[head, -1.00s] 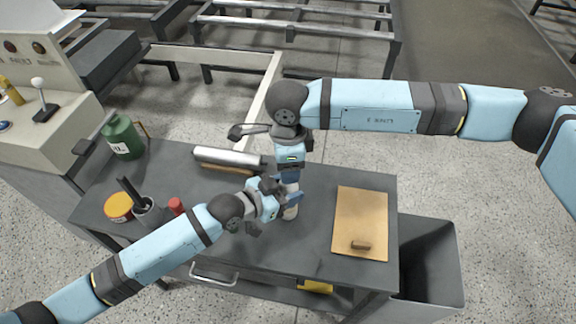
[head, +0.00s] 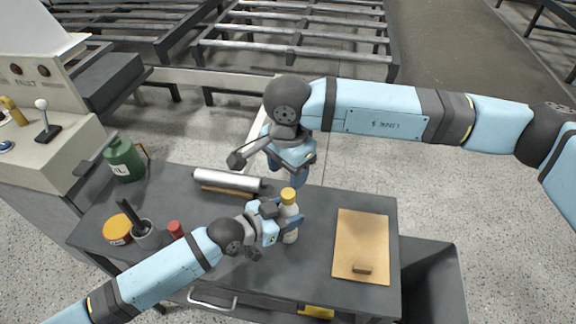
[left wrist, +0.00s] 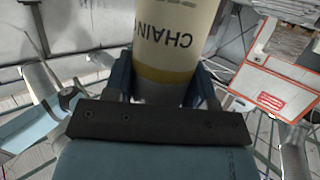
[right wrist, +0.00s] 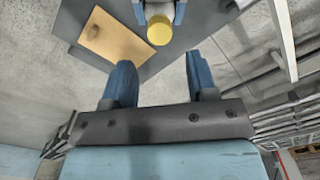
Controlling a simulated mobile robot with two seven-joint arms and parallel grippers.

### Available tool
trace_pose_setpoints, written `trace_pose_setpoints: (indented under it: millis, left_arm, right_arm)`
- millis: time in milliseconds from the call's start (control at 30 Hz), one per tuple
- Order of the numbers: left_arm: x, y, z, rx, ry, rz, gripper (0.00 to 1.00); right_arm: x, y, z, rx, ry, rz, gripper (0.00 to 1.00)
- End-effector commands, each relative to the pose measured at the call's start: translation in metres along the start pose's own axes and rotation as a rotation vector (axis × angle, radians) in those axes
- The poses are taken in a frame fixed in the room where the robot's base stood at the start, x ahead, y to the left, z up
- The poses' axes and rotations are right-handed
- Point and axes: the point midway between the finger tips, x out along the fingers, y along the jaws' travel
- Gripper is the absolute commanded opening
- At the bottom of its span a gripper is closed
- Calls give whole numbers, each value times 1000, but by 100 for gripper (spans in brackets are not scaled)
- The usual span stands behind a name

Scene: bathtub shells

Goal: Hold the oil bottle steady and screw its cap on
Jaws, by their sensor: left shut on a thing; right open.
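The oil bottle (head: 291,222) stands upright on the dark table, pale with a yellow band and lettering in the left wrist view (left wrist: 178,45). My left gripper (head: 290,217) is shut around its body. The yellow cap (head: 288,195) sits on top of the bottle; whether it is fully tight I cannot tell. The cap also shows from above in the right wrist view (right wrist: 159,30). My right gripper (right wrist: 160,80) is open and empty, apart from the cap. In the head view it (head: 292,177) is above and behind the bottle.
A board with a small brown block (head: 361,230) lies right of the bottle. A silver roll (head: 227,180) lies behind, left. A green can (head: 124,160), yellow-orange tin (head: 117,230), dark cup (head: 146,236) and red cylinder (head: 175,229) stand left. A grey bin (head: 433,275) is beyond the right edge.

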Motion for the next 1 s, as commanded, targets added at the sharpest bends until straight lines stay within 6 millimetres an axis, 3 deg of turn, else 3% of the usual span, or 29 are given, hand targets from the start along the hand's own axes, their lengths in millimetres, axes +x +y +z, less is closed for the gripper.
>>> trace_pose_setpoints:
  millis: [200,633,1000]
  left_arm:
    - [0,0,0,0,0,0,0]
    - [0,0,0,0,0,0,0]
    - [0,0,0,0,0,0,0]
  right_arm:
    - [-8,0,0,-196,0,1,53]
    - [-6,1,0,-218,0,2,53]
    - [45,1,0,-215,-2,3,53]
